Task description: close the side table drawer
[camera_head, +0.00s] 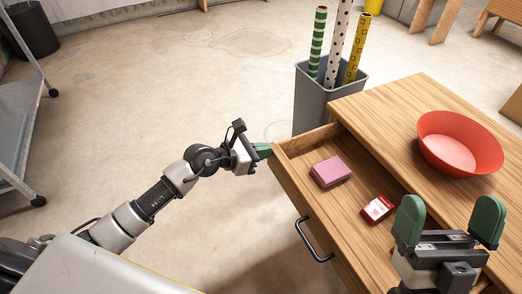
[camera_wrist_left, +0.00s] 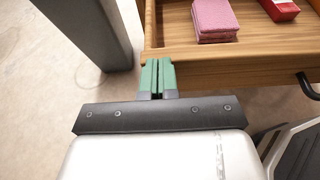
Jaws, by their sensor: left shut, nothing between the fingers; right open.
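The wooden side table (camera_head: 385,98) stands at the right of the head view with its drawer (camera_head: 288,190) pulled out to the left. The drawer has a dark handle (camera_head: 313,240) on its front. My left gripper (camera_head: 264,151) is shut and empty at the far corner of the drawer front. In the left wrist view its green fingertips (camera_wrist_left: 158,75) are at the drawer front (camera_wrist_left: 230,72); contact is hard to tell. My right gripper (camera_head: 448,222) is open and empty above the table's near part.
A red bowl (camera_head: 460,145) sits on the tabletop. A grey bin (camera_head: 322,103) with several patterned rolls stands just behind the drawer's far end. A grey cart (camera_head: 22,140) is at the left edge. The floor between cart and table is clear.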

